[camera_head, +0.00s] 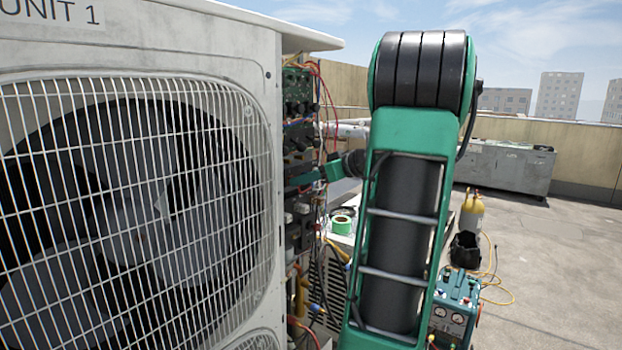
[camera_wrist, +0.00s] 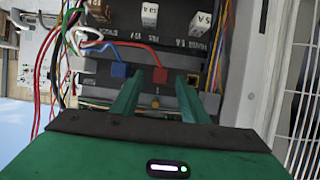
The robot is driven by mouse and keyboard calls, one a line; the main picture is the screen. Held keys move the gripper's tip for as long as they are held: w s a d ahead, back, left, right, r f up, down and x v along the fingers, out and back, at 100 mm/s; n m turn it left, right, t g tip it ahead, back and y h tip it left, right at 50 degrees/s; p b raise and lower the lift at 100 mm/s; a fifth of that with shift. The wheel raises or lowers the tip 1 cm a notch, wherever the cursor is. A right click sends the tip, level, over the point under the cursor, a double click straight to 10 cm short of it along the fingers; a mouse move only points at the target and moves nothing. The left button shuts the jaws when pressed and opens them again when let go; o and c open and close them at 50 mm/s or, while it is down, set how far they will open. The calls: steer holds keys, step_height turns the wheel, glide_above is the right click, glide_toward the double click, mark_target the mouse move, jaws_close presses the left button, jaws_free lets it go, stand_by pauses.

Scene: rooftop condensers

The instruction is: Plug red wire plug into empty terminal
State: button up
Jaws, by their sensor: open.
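In the wrist view the red wire plug (camera_wrist: 160,75) sits at the front of a grey terminal strip, with a red wire running from it to the upper left. My gripper (camera_wrist: 158,84) is open, its two green fingers pointing at the strip. The red plug shows between the fingertips, and I cannot tell how far it is beyond them. A blue plug (camera_wrist: 118,70) is to its left. A small socket-like spot (camera_wrist: 193,79) right of the red plug may be an empty terminal, partly behind the right finger. In the head view my gripper (camera_head: 302,181) reaches into the unit's open side.
The condenser unit (camera_head: 130,200) fills the left of the head view. Loose wires (camera_wrist: 78,40) hang left of the strip, and more wires (camera_wrist: 222,45) run at its right. Labelled fuse blocks (camera_wrist: 150,15) are above. A green tape roll (camera_head: 342,224) lies behind my arm.

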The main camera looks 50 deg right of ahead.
steer(key=shift+w+f, duration=0.2)
steer(key=shift+w, duration=0.25)
jaws_close()
steer(key=shift+a, duration=0.1)
